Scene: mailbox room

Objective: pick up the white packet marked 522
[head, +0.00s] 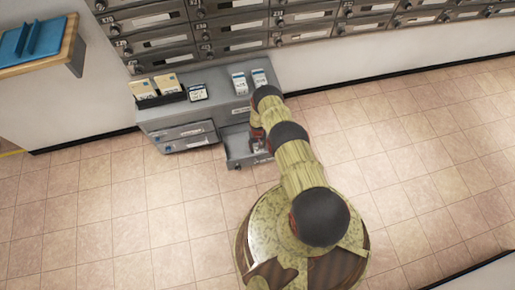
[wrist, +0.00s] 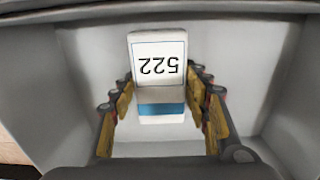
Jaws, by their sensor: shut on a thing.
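The white packet marked 522 (wrist: 160,62) is in the middle of the wrist view, its number upside down there and a blue band on its near face. It is inside a grey open drawer (wrist: 85,55), which also shows in the head view (head: 236,146). My gripper (wrist: 161,90) has its yellow-padded fingers on either side of the packet, shut on it. In the head view my arm reaches down to the drawer, and my gripper (head: 257,138) is partly hidden. I cannot make out the packet clearly there.
On top of the grey cabinet (head: 215,105) stand two white packets (head: 240,83), a dark-edged packet (head: 197,92) and cream packets (head: 142,88) in a black holder. Mailboxes (head: 235,30) line the wall behind. A wooden shelf with a blue tray (head: 32,40) is at upper left. The tiled floor is clear.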

